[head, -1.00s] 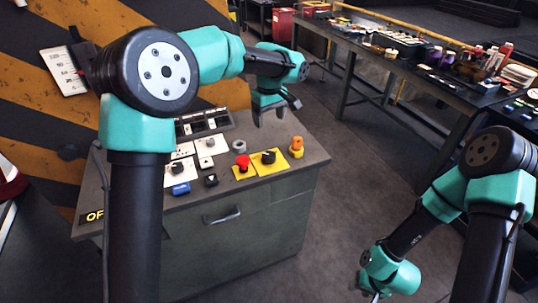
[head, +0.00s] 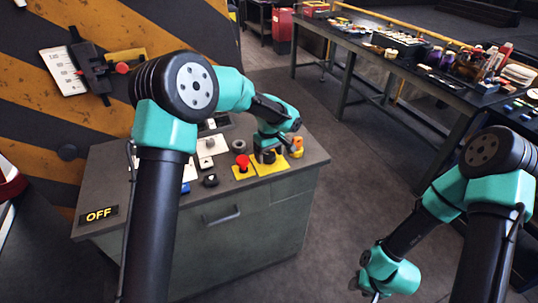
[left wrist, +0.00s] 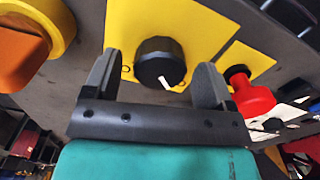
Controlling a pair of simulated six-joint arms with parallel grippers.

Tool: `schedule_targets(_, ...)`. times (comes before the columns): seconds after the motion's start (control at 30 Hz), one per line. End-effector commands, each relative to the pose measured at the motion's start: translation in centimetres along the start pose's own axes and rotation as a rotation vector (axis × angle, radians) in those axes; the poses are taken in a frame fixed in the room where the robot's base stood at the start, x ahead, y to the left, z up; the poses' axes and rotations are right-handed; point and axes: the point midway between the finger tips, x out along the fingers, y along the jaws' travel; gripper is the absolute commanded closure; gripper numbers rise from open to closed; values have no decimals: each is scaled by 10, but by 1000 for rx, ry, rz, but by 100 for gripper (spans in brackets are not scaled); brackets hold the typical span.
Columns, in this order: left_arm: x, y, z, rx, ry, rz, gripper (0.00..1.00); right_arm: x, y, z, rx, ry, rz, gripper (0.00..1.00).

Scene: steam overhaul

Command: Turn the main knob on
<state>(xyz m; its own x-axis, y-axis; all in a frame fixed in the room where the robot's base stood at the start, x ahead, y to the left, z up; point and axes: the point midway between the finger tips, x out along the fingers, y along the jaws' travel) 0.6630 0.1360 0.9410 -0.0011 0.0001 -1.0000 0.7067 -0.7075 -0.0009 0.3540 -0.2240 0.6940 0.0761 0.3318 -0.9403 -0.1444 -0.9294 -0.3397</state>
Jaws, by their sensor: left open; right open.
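The black knob with a white pointer mark (left wrist: 161,66) sits on a yellow plate (left wrist: 195,22) on the cabinet top. My left gripper (left wrist: 155,82) is open, with one finger on each side of the knob in the left wrist view. I cannot tell whether the fingers touch it. In the head view my left gripper (head: 267,156) hangs over the yellow plate (head: 270,168) and partly hides the knob. My right gripper (head: 376,296) is at the bottom of the head view, mostly cut off, away from the cabinet.
A red button (head: 242,161) stands left of the knob, also seen in the left wrist view (left wrist: 250,92). An orange knob (head: 297,145) is to the right. Other switches sit to the left on the cabinet (head: 290,215). A cluttered workbench (head: 345,72) stands at the back right.

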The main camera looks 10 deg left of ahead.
Motion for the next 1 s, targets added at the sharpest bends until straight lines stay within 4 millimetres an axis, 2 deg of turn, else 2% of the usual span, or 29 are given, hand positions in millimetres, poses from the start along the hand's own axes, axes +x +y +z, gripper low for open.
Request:
schedule_targets(0.37,6,0,0,0,1,1,22,0,0,0,0,0,0,57)
schedule_targets(0.87,6,0,0,0,1,1,69,0,0,0,0,0,0,57)
schedule_targets(1.0,6,0,0,1,1,1,72,0,0,0,0,0,0,57)
